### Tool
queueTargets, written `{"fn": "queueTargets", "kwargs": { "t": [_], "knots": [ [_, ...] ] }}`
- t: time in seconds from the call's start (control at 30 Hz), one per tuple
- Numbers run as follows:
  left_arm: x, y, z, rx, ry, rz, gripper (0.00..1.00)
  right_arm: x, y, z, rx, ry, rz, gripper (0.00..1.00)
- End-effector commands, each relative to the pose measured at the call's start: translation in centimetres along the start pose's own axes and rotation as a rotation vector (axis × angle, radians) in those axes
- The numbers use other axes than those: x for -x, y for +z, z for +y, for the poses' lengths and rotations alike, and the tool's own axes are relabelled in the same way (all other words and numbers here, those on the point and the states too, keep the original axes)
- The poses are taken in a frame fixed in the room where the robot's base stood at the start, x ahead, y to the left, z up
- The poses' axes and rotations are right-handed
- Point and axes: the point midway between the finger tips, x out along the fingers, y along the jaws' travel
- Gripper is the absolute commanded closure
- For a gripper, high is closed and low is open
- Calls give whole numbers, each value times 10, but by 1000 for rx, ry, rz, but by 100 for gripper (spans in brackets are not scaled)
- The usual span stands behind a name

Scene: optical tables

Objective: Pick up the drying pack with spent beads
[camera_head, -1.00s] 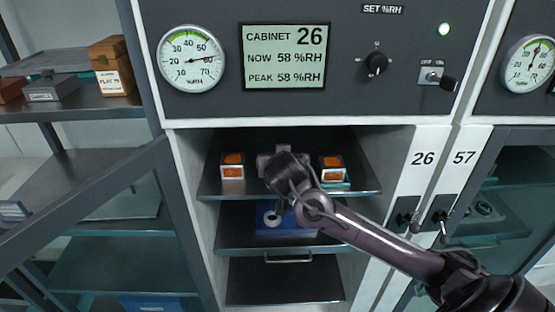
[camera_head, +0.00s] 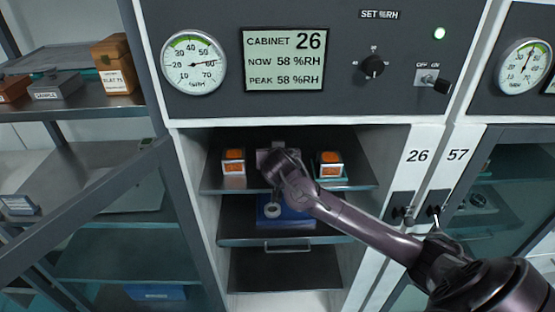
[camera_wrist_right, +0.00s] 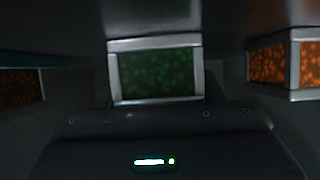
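Three drying packs with pale frames stand on the upper shelf (camera_head: 355,179) of open cabinet 26. The left pack (camera_head: 233,161) and right pack (camera_head: 329,164) have orange beads. In the right wrist view the middle pack (camera_wrist_right: 157,74) has dark green beads, and the orange left pack (camera_wrist_right: 22,84) and right pack (camera_wrist_right: 268,64) flank it. My right gripper (camera_head: 276,158) is in the cabinet at the middle, between the orange packs, and largely hides the green pack in the head view. Its fingers are not clearly visible in the dark wrist view. My left gripper is out of view.
A lower shelf holds a blue item (camera_head: 290,212) with a round pale part. The cabinet's side walls and control panel (camera_head: 350,70) border the opening. Shelving with a wooden box (camera_head: 114,65) stands at the left. The bottom compartment looks empty.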

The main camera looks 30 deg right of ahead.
Motion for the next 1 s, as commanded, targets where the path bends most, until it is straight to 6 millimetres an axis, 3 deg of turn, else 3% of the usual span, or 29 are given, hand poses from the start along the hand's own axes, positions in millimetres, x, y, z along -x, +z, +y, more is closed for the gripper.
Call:
{"fn": "queueTargets", "kwargs": {
  "t": [0.03, 0.23, 0.57, 0.87, 1.0],
  "knots": [
    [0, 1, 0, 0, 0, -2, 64, 0, 0, 0, 0, 0, 0, 46],
    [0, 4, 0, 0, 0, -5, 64, 0, -1, 0, 0, 0, 1, 70],
    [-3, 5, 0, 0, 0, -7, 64, 2, -3, 0, -1, 0, 1, 70],
    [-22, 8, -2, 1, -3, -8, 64, 16, -30, -1, -5, -4, 4, 70],
    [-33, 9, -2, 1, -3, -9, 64, 41, -13, 0, 5, -2, 2, 70]
  ]
}}
